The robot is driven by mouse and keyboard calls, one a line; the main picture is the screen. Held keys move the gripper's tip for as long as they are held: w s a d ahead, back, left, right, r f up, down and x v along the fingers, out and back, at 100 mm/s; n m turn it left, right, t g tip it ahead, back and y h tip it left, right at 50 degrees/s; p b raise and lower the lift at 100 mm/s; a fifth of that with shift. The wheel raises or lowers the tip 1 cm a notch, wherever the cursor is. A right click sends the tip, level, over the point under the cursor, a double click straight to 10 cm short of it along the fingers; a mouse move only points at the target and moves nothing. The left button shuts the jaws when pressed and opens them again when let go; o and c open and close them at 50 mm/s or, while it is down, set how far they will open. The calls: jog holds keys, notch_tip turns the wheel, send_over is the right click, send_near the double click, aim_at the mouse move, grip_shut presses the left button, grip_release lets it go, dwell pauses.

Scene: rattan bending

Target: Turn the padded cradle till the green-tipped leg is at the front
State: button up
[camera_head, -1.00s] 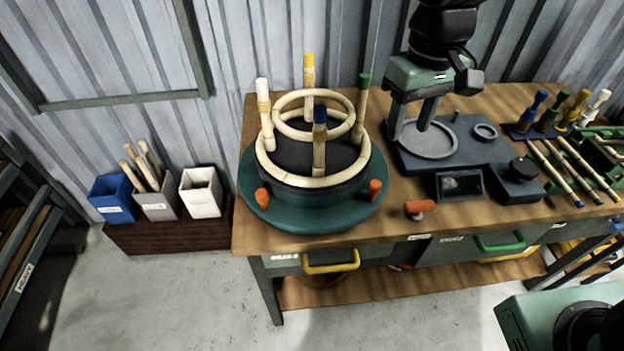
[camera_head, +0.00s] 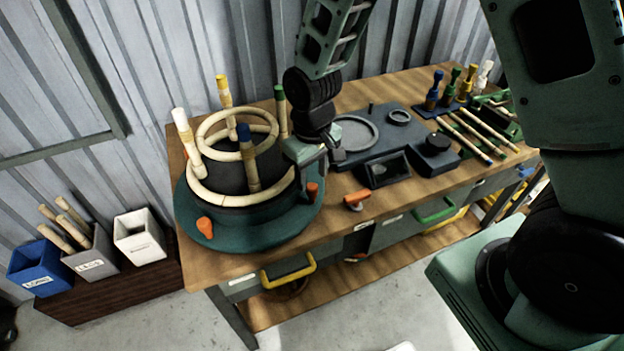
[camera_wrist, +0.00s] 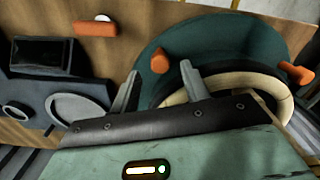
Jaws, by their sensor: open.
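The padded cradle is a black padded drum on a round teal base (camera_head: 262,233) with a rattan ring frame. Its blue-tipped leg (camera_head: 249,160) stands nearest the front, the white-tipped leg (camera_head: 187,140) at left, the yellow-tipped leg (camera_head: 223,92) at the back. The green-tipped leg (camera_head: 281,112) stands at the right, its lower part hidden. Orange knobs stick up from the base at front left (camera_head: 205,227) and right (camera_head: 311,191). My gripper (camera_head: 318,172) is open and empty beside the right knob. In the wrist view an orange knob (camera_wrist: 160,61) shows between and just beyond my fingertips (camera_wrist: 160,80).
An orange-handled item (camera_head: 356,199) lies on the wooden bench right of the cradle. A dark fixture (camera_head: 375,150) and colour-tipped rods (camera_head: 470,135) are farther right. Blue, grey and white bins (camera_head: 140,237) stand at left. Drawers with yellow (camera_head: 288,272) and green handles face front.

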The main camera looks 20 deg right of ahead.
jog(key=shift+f, duration=1.45)
grip_shut()
jog(key=shift+s+a, duration=0.1)
